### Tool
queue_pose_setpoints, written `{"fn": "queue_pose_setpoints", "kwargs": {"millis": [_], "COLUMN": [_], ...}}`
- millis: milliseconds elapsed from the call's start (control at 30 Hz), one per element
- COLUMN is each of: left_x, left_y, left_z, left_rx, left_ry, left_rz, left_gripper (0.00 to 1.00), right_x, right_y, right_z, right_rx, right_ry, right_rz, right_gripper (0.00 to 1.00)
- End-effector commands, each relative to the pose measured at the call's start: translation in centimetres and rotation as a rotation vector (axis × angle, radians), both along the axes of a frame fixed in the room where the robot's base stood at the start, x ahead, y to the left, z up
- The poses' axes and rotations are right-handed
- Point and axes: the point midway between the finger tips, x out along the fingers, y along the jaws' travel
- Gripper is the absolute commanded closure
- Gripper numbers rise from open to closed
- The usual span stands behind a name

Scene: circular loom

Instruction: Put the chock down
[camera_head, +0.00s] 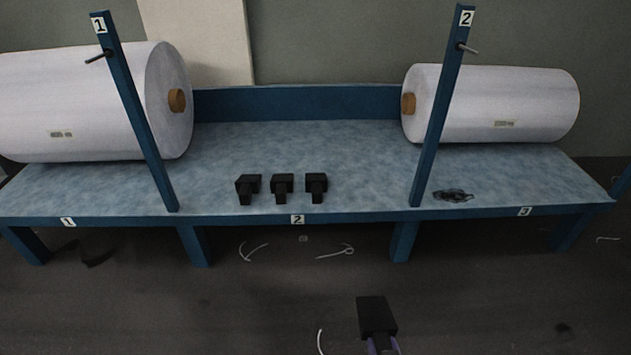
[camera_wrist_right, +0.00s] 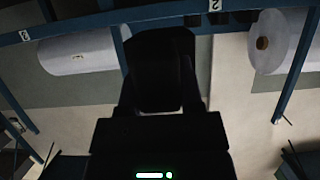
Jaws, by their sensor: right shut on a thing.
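A black chock (camera_head: 377,315) is held by my right gripper (camera_head: 384,346) at the bottom of the head view, in front of the bench and clear of its top. Only a little of the right gripper shows there. In the right wrist view the dark chock (camera_wrist_right: 158,70) fills the middle, between the fingers of the right gripper (camera_wrist_right: 162,108). Three more black chocks stand in a row on the bench, left (camera_head: 247,187), middle (camera_head: 282,187) and right (camera_head: 316,187). My left gripper is not in view.
The blue bench (camera_head: 370,165) has free room right of the row. White rolls lie at its left (camera_head: 80,105) and right (camera_head: 500,105). Upright posts 1 (camera_head: 135,110) and 2 (camera_head: 440,110) rise from its front edge. A dark tangle (camera_head: 453,196) lies near the right post.

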Motion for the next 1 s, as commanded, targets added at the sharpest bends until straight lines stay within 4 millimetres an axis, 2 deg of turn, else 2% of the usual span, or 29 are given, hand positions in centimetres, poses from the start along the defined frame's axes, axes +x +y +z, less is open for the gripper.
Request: {"fn": "queue_pose_setpoints", "kwargs": {"millis": [267,600,800,1000], "left_x": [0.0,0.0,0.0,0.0], "left_y": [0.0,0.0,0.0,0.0], "left_z": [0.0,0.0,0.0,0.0], "left_rx": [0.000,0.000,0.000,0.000], "left_ry": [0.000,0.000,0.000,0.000], "left_rz": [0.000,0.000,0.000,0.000], "left_gripper": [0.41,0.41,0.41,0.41], "right_x": [0.1,0.0,-0.1,-0.1], "right_y": [-4.5,-12.4,-15.7,-18.0], "right_z": [0.0,0.9,1.6,2.3], "right_rx": [0.006,0.026,0.038,0.047], "right_ry": [0.006,0.023,0.030,0.035], "right_rz": [-0.005,-0.012,-0.016,-0.018], "right_gripper": [1.00,1.00,1.00,1.00]}}
